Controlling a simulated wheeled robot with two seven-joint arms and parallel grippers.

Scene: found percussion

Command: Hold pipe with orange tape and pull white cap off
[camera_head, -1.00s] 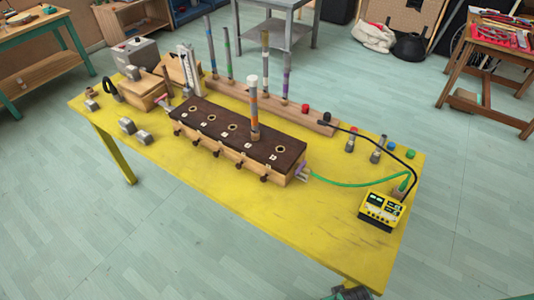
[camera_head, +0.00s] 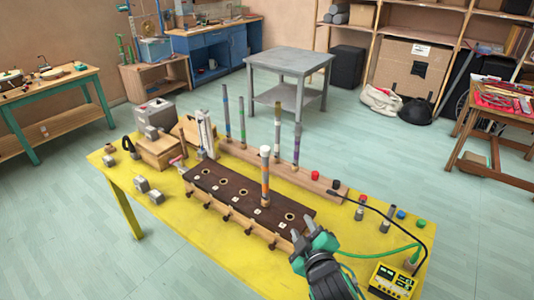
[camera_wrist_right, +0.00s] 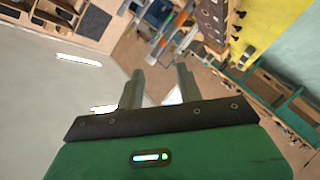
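The pipe with orange tape (camera_head: 265,183) stands upright in a hole of the long dark-topped wooden block (camera_head: 227,183). The white cap (camera_head: 265,150) sits on the pipe's top end. My right gripper (camera_head: 309,231) is in front of and to the right of the pipe, near the block's right end, apart from the pipe and touching nothing that I can see. Its two fingers are spread with nothing between them, as the right wrist view (camera_wrist_right: 160,85) also shows. My left gripper is not in view.
Behind the block, a wooden rail (camera_head: 270,172) holds several upright taped pipes. A yellow meter (camera_head: 391,281) with a green cable lies at the right of the yellow table (camera_head: 190,232). Loose caps and short pipe pieces stand at the right. Wooden boxes and metal pieces occupy the left end.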

